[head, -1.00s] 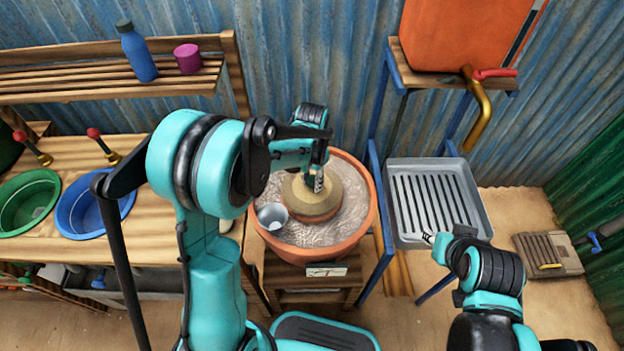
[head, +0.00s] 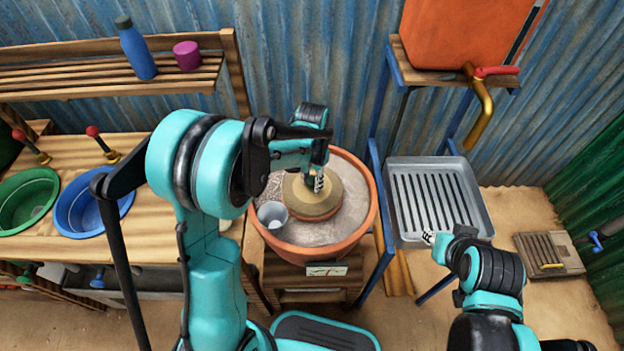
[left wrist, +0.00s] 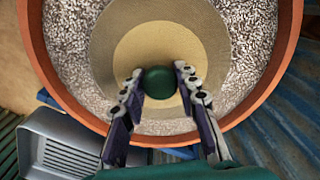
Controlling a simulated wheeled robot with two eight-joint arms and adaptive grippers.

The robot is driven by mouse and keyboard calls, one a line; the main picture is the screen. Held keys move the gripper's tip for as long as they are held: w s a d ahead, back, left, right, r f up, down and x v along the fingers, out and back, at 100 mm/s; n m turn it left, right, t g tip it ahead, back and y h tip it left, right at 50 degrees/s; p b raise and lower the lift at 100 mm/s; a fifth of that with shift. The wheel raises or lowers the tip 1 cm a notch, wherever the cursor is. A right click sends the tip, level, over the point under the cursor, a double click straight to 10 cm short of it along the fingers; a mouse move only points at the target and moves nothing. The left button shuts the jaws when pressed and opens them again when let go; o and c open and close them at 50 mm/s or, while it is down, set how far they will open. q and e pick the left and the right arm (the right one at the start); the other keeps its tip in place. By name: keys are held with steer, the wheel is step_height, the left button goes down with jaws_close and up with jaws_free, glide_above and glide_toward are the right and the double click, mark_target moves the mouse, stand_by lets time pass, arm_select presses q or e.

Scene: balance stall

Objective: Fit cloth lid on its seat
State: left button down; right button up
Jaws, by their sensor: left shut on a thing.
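A round tan cloth lid (left wrist: 160,42) with a dark green knob (left wrist: 158,84) shows in the left wrist view. It lies over a wider olive-tan disc (left wrist: 108,50) in the middle of a terracotta pot (head: 371,210). The same round stack shows in the head view below my left gripper (head: 317,184). The fingers of my left gripper, also seen in the left wrist view (left wrist: 158,76), are shut on the knob from both sides. Whether the lid is flush or slightly raised cannot be told. My right gripper (head: 429,238) is small in view, apart from the pot, near the grey tray.
Grey gravel-like fill (head: 325,232) surrounds the disc. A metal cup (head: 272,215) stands in it at the left. A grey slotted tray (head: 475,205) is right of the pot. Blue (head: 88,212) and green (head: 28,200) basins sit on the left bench. A brass spout (head: 482,112) hangs at upper right.

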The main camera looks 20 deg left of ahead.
stand_by(0.3)
arm_select(q)
steer(key=c, duration=0.6)
jaws_free()
steer(key=shift+o, duration=0.2)
steer(key=shift+r, duration=0.1)
steer(key=shift+r+p, duration=1.4)
steer(key=shift+r, duration=0.45)
steer(key=shift+r, duration=0.1)
steer(key=shift+r+p, duration=2.15)
steer(key=shift+r, duration=0.8)
